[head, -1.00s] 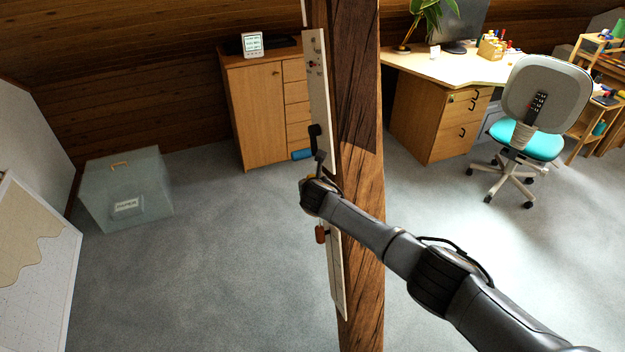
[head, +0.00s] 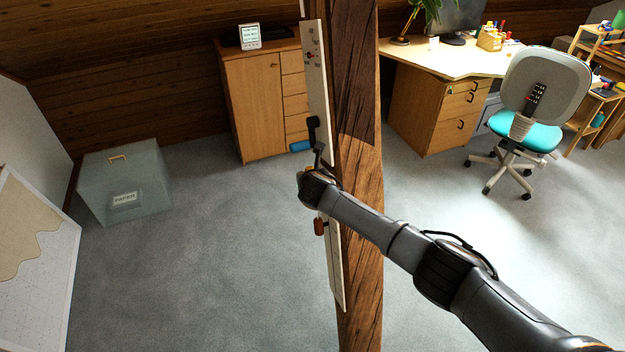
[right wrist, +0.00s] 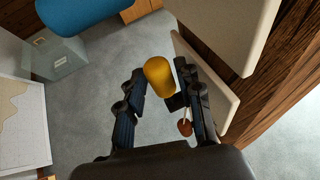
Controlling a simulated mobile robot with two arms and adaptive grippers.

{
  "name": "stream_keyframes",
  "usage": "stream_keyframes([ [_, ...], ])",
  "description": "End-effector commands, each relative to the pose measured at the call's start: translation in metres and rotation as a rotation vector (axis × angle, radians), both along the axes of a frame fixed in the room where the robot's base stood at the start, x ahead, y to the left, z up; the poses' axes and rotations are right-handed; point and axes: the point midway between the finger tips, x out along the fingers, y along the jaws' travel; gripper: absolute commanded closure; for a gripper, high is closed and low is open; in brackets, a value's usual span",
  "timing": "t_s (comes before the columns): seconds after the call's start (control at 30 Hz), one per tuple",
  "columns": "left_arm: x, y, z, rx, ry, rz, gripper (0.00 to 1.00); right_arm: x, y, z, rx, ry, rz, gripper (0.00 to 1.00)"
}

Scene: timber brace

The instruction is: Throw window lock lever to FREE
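A narrow pale board (head: 316,75) is fixed upright along a timber post (head: 360,180) and carries several levers. One has a blue handle (head: 301,146) on a black arm; it also fills the top left of the right wrist view (right wrist: 80,14). Below it is a yellow handle (head: 309,168), mostly hidden by my right wrist. Lower is a red-brown handle (head: 319,227). I cannot read which is the window lock. My right gripper (right wrist: 158,92) is open, with the yellow handle (right wrist: 159,76) between its fingertips, nearer the right finger. My left gripper is not in view.
A wooden cabinet (head: 252,105) stands behind the board. A translucent box (head: 125,183) is on the carpet at left. A desk (head: 432,105) and a turquoise chair (head: 526,134) stand at right.

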Motion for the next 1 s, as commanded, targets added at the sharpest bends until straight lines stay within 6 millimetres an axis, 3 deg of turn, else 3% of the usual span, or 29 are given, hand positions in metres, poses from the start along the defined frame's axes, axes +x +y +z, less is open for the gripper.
stream_keyframes([
  [0.6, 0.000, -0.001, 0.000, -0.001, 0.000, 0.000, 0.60, -0.075, -0.001, 0.049, 0.000, 0.001, 0.001, 0.65],
  [1.0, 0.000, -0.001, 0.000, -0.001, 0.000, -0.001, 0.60, -0.090, -0.002, 0.059, -0.002, 0.002, 0.000, 0.65],
])
